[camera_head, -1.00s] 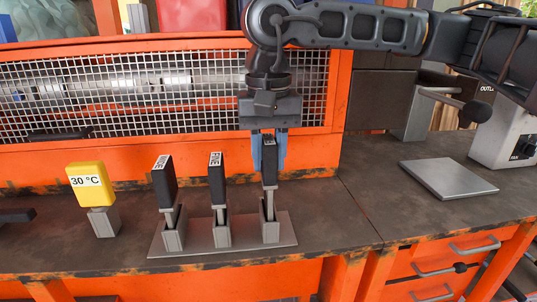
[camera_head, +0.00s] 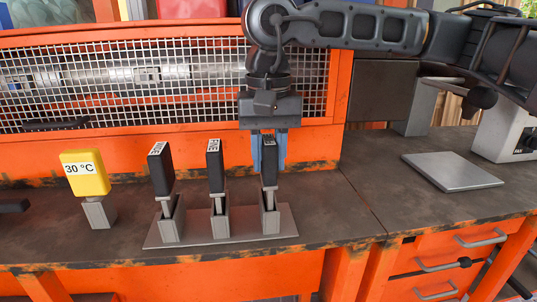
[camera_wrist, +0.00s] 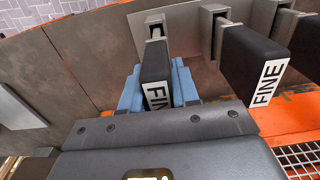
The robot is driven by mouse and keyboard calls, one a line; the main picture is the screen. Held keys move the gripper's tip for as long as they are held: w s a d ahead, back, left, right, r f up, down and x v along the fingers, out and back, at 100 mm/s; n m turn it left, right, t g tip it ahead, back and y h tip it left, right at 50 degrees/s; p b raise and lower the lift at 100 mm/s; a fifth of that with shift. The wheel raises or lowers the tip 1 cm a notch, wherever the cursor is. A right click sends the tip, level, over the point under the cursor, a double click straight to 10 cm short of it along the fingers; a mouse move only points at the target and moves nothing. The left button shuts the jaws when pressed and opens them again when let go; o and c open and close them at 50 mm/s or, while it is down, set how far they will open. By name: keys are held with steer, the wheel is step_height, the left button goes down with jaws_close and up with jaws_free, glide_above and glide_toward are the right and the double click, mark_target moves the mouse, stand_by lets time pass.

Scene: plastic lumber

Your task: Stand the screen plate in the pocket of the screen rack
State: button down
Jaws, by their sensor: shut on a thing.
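The screen plate (camera_head: 269,172) has a black handle block and a metal stem. It stands upright with its lower end inside the right pocket of the grey screen rack (camera_head: 192,236). My gripper (camera_head: 269,166) has blue fingers shut on either side of its black handle. In the wrist view the plate's handle (camera_wrist: 155,64) shows a white "FINE" label between the gripper's fingers (camera_wrist: 157,88), with its stem in the pocket beyond. The plate's lower edge is hidden by the pocket walls, so I cannot tell whether it touches the bottom.
Two similar black-handled plates stand in the middle (camera_head: 216,168) and left (camera_head: 161,172) pockets. A yellow "30 °C" block (camera_head: 86,174) stands left of the rack. A flat grey plate (camera_head: 452,171) lies on the right bench. Wire mesh (camera_head: 180,85) rises behind.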

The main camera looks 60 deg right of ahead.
steer(key=c, duration=0.8)
jaws_free()
steer(key=shift+o, duration=0.2)
steer(key=shift+r, duration=0.1)
step_height(320, 180, up, 8)
steer(key=shift+f+p, duration=0.15)
steer(key=shift+p, duration=0.15)
